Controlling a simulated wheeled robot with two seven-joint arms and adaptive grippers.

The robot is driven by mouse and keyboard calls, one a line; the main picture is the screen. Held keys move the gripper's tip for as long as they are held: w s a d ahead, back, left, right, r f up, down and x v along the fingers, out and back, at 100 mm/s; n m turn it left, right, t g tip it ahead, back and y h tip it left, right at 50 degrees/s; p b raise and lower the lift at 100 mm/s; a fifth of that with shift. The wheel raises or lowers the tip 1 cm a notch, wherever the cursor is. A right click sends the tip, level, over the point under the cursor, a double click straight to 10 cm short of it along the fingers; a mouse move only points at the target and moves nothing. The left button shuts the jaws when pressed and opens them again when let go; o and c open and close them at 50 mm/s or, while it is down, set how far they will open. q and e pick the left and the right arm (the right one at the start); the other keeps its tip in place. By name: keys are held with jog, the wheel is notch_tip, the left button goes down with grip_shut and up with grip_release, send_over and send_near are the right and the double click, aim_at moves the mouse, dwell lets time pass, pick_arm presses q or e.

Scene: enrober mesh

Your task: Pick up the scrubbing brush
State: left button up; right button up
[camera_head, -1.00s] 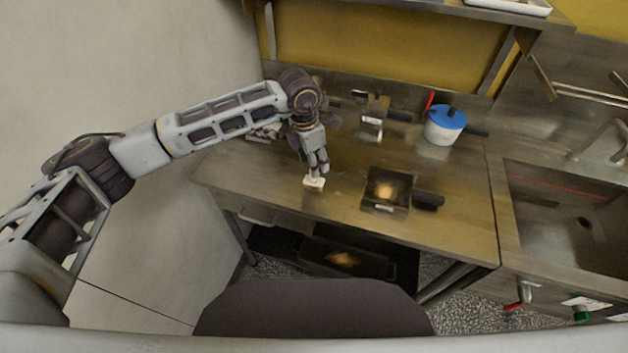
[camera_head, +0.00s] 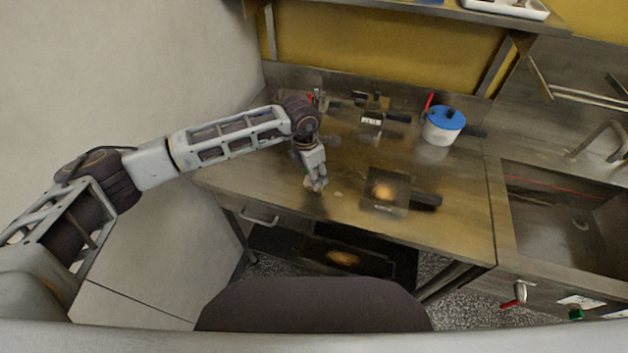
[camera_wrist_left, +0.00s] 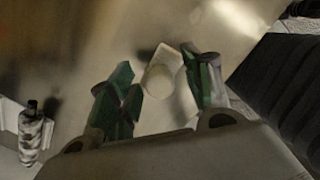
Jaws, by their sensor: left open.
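A small pale block-like object (camera_wrist_left: 163,70), which looks like the scrubbing brush, lies on the steel worktop (camera_head: 270,185) in the left wrist view. Its bristles cannot be made out. My left gripper (camera_wrist_left: 160,90) is open, with one green-padded finger on each side of it. Whether the fingers touch it is unclear. In the head view my left gripper (camera_head: 318,186) points down near the front edge of the worktop and hides most or all of the object. My right gripper is not in view.
A square dark pan (camera_head: 386,190) with a black handle sits right of the gripper. A pot with a blue lid (camera_head: 444,118) stands farther back. A sink (camera_head: 565,220) is at the right. A grey-white bottle-like item (camera_wrist_left: 32,130) shows in the wrist view.

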pick_arm(q)
jog(key=shift+c, duration=0.6)
grip_shut()
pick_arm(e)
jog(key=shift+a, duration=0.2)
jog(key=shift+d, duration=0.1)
pick_arm(q)
jog(key=shift+w+r, duration=0.1)
jog(key=shift+r, duration=0.4)
notch_tip(320, 180, up, 8)
jog(key=shift+f+b, duration=0.2)
jog(key=shift+b, duration=0.65)
jog(key=shift+r, duration=0.7)
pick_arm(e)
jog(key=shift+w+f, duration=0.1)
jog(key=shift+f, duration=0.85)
